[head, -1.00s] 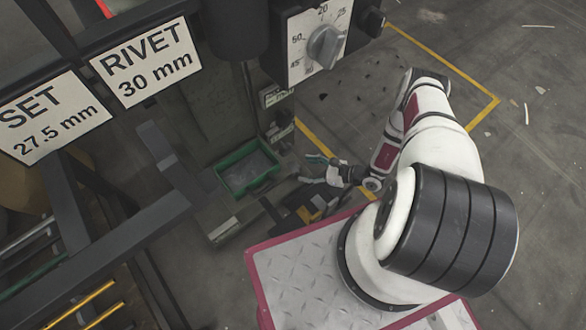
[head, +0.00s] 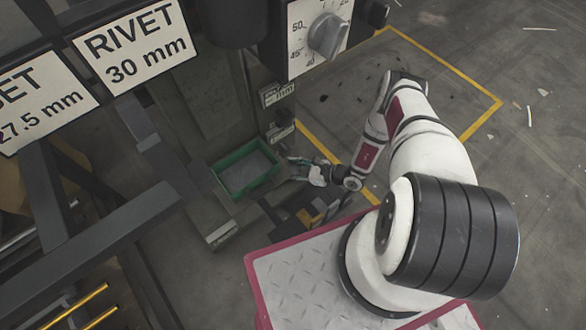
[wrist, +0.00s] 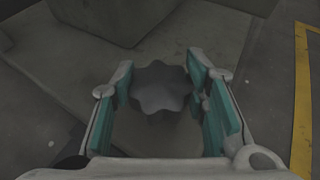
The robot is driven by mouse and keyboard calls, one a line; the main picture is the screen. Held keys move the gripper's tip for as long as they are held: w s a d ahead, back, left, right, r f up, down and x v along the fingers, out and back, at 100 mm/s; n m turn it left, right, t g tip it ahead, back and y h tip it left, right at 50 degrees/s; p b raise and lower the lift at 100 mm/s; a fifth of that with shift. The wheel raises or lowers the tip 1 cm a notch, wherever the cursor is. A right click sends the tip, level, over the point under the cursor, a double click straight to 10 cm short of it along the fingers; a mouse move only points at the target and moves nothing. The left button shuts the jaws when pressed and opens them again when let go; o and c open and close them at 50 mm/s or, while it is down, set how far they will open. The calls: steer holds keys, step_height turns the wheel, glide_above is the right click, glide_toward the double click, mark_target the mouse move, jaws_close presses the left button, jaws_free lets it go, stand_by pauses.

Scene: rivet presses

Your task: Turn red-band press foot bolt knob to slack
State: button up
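A dark grey lobed knob (wrist: 160,88) shows in the middle of the wrist view, at the foot of a grey block. My gripper (wrist: 161,76) is open, with one teal-padded finger on each side of the knob. Small gaps seem to show between pads and lobes; I cannot tell if either touches. In the head view my gripper (head: 302,169) is low, beside the press foot and right of a green tray; the knob cannot be made out there. No clear red band shows near the knob.
The green tray (head: 217,178) sits at the press base. A dial panel (head: 304,50) and signs reading RIVET 30 mm (head: 136,45) and SET 27.5 mm (head: 35,100) are above. A dark frame (head: 100,240) fills the left. Yellow-lined floor at right is mostly clear.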

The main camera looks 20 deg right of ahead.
steer(key=shift+c, duration=0.4)
steer(key=shift+n+g+y, duration=0.6)
steer(key=shift+n+g, duration=0.1)
steer(key=shift+n, duration=0.1)
steer(key=o, duration=1.2)
steer(key=shift+c, duration=0.2)
steer(key=v, duration=1.2)
